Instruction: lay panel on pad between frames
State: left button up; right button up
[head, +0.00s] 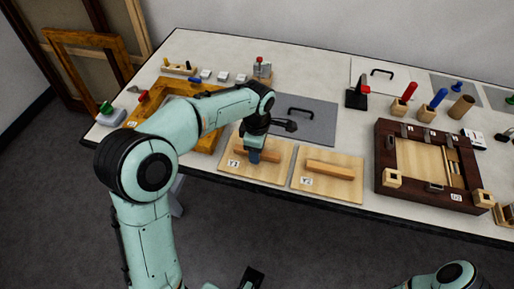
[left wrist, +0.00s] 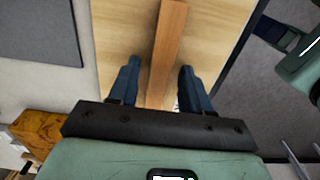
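A light wooden panel marked Y1 (head: 231,167), with a raised wooden bar, lies flat near the table's front edge; it fills the left wrist view (left wrist: 222,50). A similar panel marked Y2 (head: 340,187) lies to its right. My left gripper (head: 254,156) is down at the Y1 bar. In the left wrist view its fingers (left wrist: 160,85) stand apart either side of the bar (left wrist: 166,45), with gaps showing. A grey pad (head: 322,128) lies behind the panels, between the gilt-brown frame (head: 205,140) and the dark frame (head: 385,180). A dark part at the bottom may be my right gripper (head: 251,277); its fingers are unclear.
A black handle (head: 300,110) stands on the grey pad. A black-and-red tool (head: 357,95) and several colored-handled tools stand at the back right. Small blocks and a grey clamp-like item (head: 262,69) line the back left. Wooden frames (head: 85,60) lean at the wall.

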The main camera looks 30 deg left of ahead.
pick_arm(q)
jog(key=shift+r, duration=0.1)
notch_tip(320, 180, up, 12)
jog(key=p, duration=0.2)
dwell(0.3)
dwell(0.5)
